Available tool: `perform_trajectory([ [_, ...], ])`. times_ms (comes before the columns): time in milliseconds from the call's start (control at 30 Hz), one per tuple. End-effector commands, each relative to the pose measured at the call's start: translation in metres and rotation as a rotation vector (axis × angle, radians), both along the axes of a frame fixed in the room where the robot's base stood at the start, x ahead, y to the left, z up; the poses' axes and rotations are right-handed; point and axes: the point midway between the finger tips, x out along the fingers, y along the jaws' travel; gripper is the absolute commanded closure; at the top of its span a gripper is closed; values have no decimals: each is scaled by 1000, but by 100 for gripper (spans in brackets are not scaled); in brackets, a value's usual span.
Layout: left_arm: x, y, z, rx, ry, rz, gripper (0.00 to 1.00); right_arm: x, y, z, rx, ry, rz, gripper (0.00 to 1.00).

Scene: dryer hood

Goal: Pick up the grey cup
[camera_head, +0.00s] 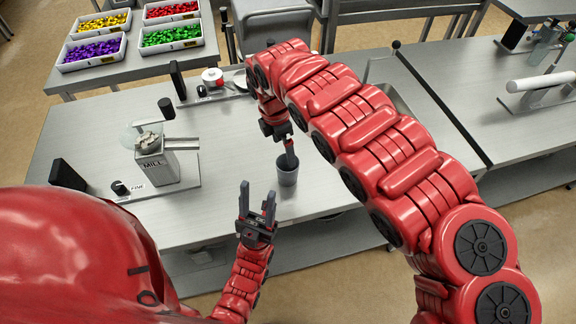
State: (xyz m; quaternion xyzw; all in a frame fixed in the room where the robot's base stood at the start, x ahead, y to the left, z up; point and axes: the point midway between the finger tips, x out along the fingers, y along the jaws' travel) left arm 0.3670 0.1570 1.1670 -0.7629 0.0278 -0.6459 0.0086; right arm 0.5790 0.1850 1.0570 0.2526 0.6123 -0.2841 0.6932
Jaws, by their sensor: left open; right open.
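The grey cup (287,176) stands upright on the steel table in the camera_head view. My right gripper (289,153) comes down from above with its fingers at the cup's rim. It is open, but its fingers overlap in this view, and I cannot tell whether one is inside the cup. My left gripper (258,203) is open and empty, pointing up the picture, below and left of the cup and apart from it.
A mill (155,165) with a glass dish on top stands on a tray left of the cup. A scale-like device (212,80) is behind. Bins of coloured pieces (172,36) sit on a back table. The tabletop between mill and cup is clear.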

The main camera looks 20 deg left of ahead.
Motion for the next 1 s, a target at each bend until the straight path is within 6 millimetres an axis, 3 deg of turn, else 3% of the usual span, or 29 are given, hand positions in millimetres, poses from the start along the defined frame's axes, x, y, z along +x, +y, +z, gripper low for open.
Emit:
perform_trajectory([
  [200, 0, 0, 19, 0, 0, 0, 50, 0, -4, -43, -1, 9, 1, 0],
  [467, 0, 0, 24, 0, 0, 0, 50, 4, -5, -61, 1, 4, 0, 0],
  [733, 0, 0, 51, 0, 0, 0, 50, 2, -11, -87, -2, 7, 0, 0],
  [1000, 0, 0, 53, 0, 0, 0, 50, 6, -13, -110, 0, 3, 0, 0],
])
